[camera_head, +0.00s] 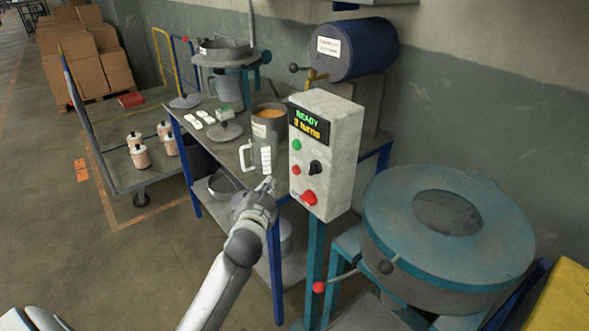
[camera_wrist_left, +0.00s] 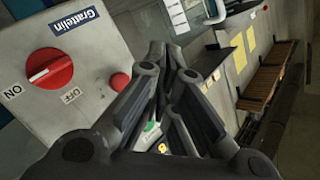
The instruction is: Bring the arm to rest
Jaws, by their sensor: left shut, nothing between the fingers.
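My left gripper (camera_head: 267,186) is shut and empty. It points up and away from me, just left of the control box (camera_head: 326,150) in the head view, with the workbench behind it. The grey control box has a lit display (camera_head: 309,122) reading READY, a green button, a red button, a black knob and a red switch (camera_head: 308,198). In the left wrist view the dark fingers (camera_wrist_left: 168,52) lie close together with nothing held. A red rotary switch (camera_wrist_left: 49,70) marked ON and OFF shows left of them. My right gripper is not in view.
The workbench (camera_head: 232,157) holds a pot (camera_head: 268,124), a jug and small parts. A round blue-grey machine (camera_head: 450,228) stands right of the box, with a red-knobbed lever (camera_head: 319,287). A cart (camera_head: 112,165) with bottles stands left. Open floor lies at lower left.

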